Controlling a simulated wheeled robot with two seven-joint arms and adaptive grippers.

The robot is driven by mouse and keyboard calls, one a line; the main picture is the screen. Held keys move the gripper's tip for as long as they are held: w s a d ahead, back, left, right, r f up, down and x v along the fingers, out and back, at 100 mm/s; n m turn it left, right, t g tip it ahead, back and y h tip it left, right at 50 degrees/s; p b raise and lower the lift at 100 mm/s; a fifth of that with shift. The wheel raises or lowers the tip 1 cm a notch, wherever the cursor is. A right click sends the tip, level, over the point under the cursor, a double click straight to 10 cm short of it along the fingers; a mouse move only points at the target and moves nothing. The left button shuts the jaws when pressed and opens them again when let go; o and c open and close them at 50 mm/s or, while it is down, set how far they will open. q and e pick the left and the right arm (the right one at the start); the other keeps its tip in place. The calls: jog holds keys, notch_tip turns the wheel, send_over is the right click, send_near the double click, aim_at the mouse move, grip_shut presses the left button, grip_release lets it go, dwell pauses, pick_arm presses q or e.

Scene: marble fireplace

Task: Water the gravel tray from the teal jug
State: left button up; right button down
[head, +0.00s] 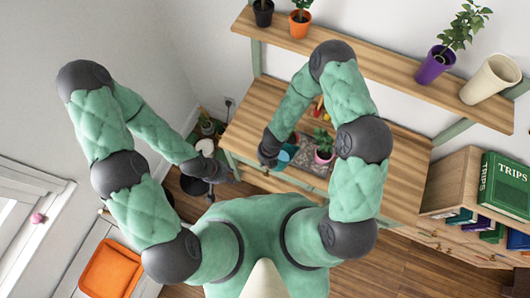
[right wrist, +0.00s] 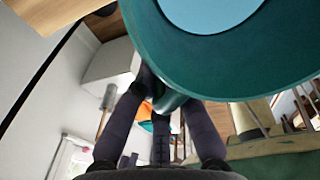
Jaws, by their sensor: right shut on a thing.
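The teal jug (right wrist: 245,75) fills the top of the right wrist view, with light blue water inside it. My right gripper (right wrist: 166,100) is shut on it near its handle. In the head view the jug (head: 284,158) shows small beside my right gripper (head: 268,158), over the wooden bench. The gravel tray (head: 306,166) lies on the bench there, partly hidden by the jug and my arm. My left gripper (head: 222,174) is off the bench's left end; it is too small to tell whether it is open.
The wooden bench (head: 400,185) is bare at the right. A shelf (head: 390,66) with pots runs along the wall. A green book (head: 505,185) stands on a wooden cabinet at the right.

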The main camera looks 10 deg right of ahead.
jog(key=shift+d+r+y, duration=0.1)
jog(key=shift+r+y, duration=0.3)
jog(key=shift+y, duration=0.1)
jog(key=shift+w+r+y+b, duration=0.1)
jog(key=shift+r+y+b, duration=0.2)
jog(key=shift+y, duration=0.1)
jog(key=shift+d+r+g+y+b, duration=0.15)
jog(key=shift+r+g+y+b, duration=0.25)
jog(key=shift+y+b, duration=0.35)
jog(key=shift+d+f+b, duration=0.1)
jog(key=shift+b, duration=0.25)
jog(key=shift+w+d+f+y+b, duration=0.1)
jog(key=shift+d+f+y+b, duration=0.15)
jog(key=shift+f+b, duration=0.2)
jog(key=shift+d+f+y+b, duration=0.1)
jog(key=shift+f+y+b, duration=0.1)
jog(key=shift+f+b, duration=0.25)
jog(key=shift+w+d+r+y+b, duration=0.15)
jog(key=shift+d+r+y+b, duration=0.15)
jog(key=shift+r+y, duration=0.2)
jog(key=shift+d+r+g+y, duration=0.2)
jog(key=shift+d+g+y, duration=0.1)
jog(key=shift+y, duration=0.1)
jog(key=shift+a, duration=0.2)
